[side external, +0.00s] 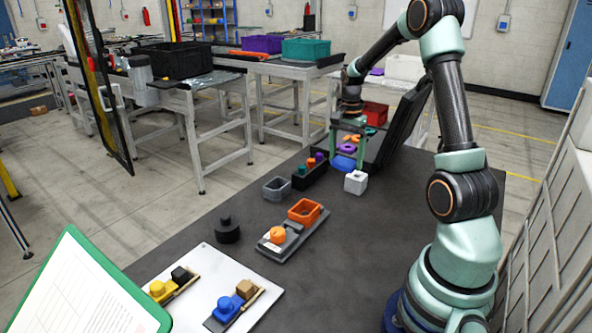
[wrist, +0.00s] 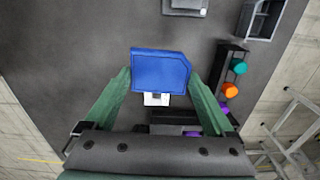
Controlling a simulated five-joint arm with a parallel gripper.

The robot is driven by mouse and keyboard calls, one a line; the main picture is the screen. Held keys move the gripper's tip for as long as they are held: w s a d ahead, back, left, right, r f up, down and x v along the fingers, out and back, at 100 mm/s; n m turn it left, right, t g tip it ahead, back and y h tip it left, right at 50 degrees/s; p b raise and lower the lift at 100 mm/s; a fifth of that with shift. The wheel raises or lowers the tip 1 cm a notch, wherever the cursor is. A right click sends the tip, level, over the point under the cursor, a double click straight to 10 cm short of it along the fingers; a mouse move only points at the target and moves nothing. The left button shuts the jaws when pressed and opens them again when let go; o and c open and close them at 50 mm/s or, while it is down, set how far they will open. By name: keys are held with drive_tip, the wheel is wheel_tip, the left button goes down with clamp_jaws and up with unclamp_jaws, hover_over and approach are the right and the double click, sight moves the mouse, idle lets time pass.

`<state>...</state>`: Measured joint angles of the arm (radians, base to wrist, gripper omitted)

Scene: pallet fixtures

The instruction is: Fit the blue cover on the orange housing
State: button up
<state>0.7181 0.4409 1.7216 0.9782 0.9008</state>
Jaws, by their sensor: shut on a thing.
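The blue cover (side external: 343,163) is held between the two green fingers of my gripper (side external: 348,154), at the far end of the dark table. In the wrist view the blue cover (wrist: 160,70) is a flat plate with one cut corner, and the fingers of my gripper (wrist: 161,80) press on its left and right sides. The orange housing (side external: 305,209) is an open-topped box on a dark grey pallet fixture (side external: 290,236), nearer the camera and left of my gripper. The housing does not show in the wrist view.
A light grey block (side external: 355,182) stands just in front of my gripper. A dark rack (side external: 310,177) with coloured pegs and a grey open box (side external: 276,188) are to its left. A black knobbed part (side external: 228,231) stands left of the fixture. A white board (side external: 215,290) lies in front.

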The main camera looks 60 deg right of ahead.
sight(343, 161)
wheel_tip(343, 161, up, 7)
drive_tip(key=shift+f, duration=0.15)
drive_tip(key=shift+r, duration=0.3)
drive_tip(key=shift+w+a+n, duration=0.2)
drive_tip(key=shift+a+n, duration=0.1)
drive_tip(key=shift+n, duration=0.1)
drive_tip(key=w+a+f+n, duration=0.2)
drive_tip(key=a+f+n, duration=0.1)
drive_tip(key=a+n, duration=0.5)
drive_tip(key=w+a+f+n, duration=0.2)
drive_tip(key=a+f+n, duration=0.25)
drive_tip(key=n, duration=0.55)
drive_tip(key=shift+w+a+f, duration=0.1)
drive_tip(key=shift+a+f, duration=0.05)
drive_tip(key=shift+f, duration=0.95)
drive_tip(key=shift+w+a+f, duration=0.1)
drive_tip(key=shift+a+f, duration=0.05)
drive_tip(key=shift+f, duration=0.9)
drive_tip(key=shift+f, duration=1.4)
